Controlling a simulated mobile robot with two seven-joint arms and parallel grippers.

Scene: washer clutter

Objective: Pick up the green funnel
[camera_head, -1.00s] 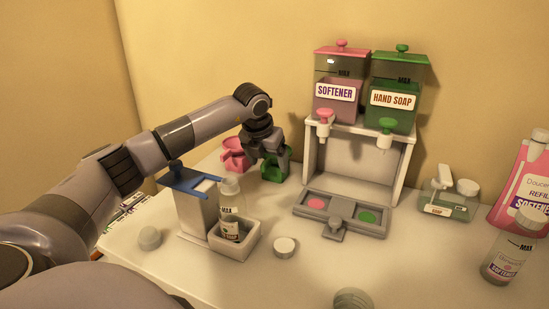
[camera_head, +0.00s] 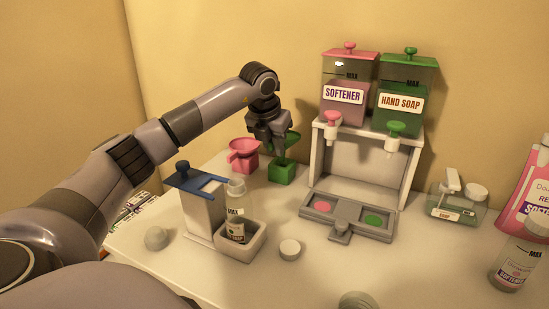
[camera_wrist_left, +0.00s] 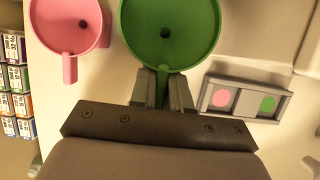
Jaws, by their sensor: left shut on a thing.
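The green funnel (camera_head: 292,141) shows partly behind my left gripper (camera_head: 277,150) in the head view, just above a green block-shaped holder (camera_head: 281,172). In the left wrist view the green funnel (camera_wrist_left: 185,40) is a wide round bowl with a dark hole, right at the fingertips. My left gripper (camera_wrist_left: 162,75) is shut on the funnel's near side, where its spout or handle lies between the fingers. Whether the funnel's lower end is fully clear of the holder is hard to tell. My right gripper is not in view.
A pink funnel (camera_head: 243,150) stands close on the left. A two-tank dispenser (camera_head: 375,85) with a grey tray (camera_head: 347,216) is to the right. A bottle (camera_head: 236,208) sits in a white pump stand (camera_head: 205,215) in front. A round cap (camera_head: 290,249) lies nearby.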

